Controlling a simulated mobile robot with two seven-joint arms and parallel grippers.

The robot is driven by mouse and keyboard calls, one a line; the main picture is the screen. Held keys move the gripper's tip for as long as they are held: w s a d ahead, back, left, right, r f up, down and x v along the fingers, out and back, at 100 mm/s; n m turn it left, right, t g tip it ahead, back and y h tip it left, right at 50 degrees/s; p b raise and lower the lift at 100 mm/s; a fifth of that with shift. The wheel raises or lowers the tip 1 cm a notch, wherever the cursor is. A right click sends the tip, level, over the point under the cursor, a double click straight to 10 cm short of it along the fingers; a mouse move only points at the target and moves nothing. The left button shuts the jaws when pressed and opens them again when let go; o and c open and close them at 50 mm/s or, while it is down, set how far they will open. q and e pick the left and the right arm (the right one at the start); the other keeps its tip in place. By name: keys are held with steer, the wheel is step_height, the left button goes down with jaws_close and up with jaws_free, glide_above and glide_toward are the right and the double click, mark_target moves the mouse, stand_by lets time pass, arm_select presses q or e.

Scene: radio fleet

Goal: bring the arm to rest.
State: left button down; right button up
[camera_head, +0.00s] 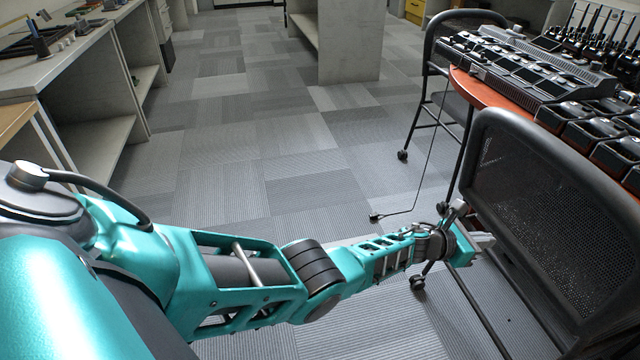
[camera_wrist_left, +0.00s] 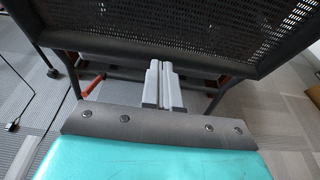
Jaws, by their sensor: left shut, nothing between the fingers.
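My left arm (camera_head: 330,275) comes in from the left in the head view and stretches right, low over the carpet. Its gripper (camera_head: 482,243) is beside the black mesh-backed chair at the right. In the left wrist view the two grey fingers of my left gripper (camera_wrist_left: 162,84) are together, with nothing between them. The chair's mesh back (camera_wrist_left: 200,30) fills the top of that view, in front of the fingertips. I cannot tell whether the fingers touch the chair. My right gripper is in neither view.
The black chair (camera_head: 560,200) stands close to the gripper. A red-edged table (camera_head: 485,92) behind it carries chargers and several radios (camera_head: 600,40). Another chair (camera_head: 430,70) stands beyond. A cable (camera_head: 415,200) lies on the carpet. Grey shelving (camera_head: 90,75) lines the left; the middle floor (camera_head: 250,150) is clear.

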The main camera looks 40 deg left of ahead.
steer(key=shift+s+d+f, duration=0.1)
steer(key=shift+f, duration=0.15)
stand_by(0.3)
